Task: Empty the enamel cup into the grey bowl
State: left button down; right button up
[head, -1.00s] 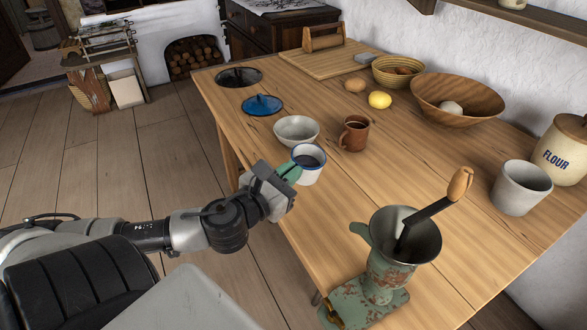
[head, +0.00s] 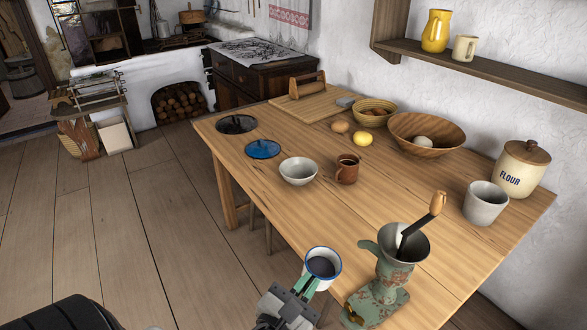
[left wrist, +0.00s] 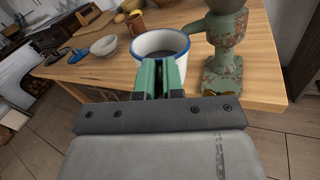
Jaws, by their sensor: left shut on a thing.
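The white enamel cup (head: 321,270) with a blue rim is near the table's front edge, left of the grinder. It looks roughly upright and has something dark inside. My left gripper (head: 309,286) is shut on its near side; in the left wrist view the green fingers (left wrist: 160,78) meet the cup (left wrist: 160,42). I cannot tell how far the cup is above the table. The grey bowl (head: 298,171) stands farther back on the table, apart from the cup, and looks empty. It also shows in the left wrist view (left wrist: 104,46). My right gripper is not in view.
A green grinder (head: 385,290) with a crank stands close right of the cup. A brown mug (head: 347,170) stands just right of the bowl. A blue lid (head: 263,149) lies behind the bowl. The table (head: 270,215) is clear between cup and bowl.

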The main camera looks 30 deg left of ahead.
aim_at(298, 171)
jog(key=i+j, duration=0.1)
jog(key=j, duration=0.55)
jog(key=i+j, duration=0.1)
jog(key=j, duration=0.55)
jog(key=i+j, duration=0.1)
jog(key=j, duration=0.6)
jog(key=i+j, duration=0.1)
jog(key=j, duration=0.55)
jog(key=i+j, duration=0.1)
jog(key=j, duration=0.55)
jog(key=j+z, duration=0.3)
jog(key=j, duration=1.25)
jog(key=z, duration=2.1)
jog(key=i+j, duration=0.05)
jog(key=j, duration=0.05)
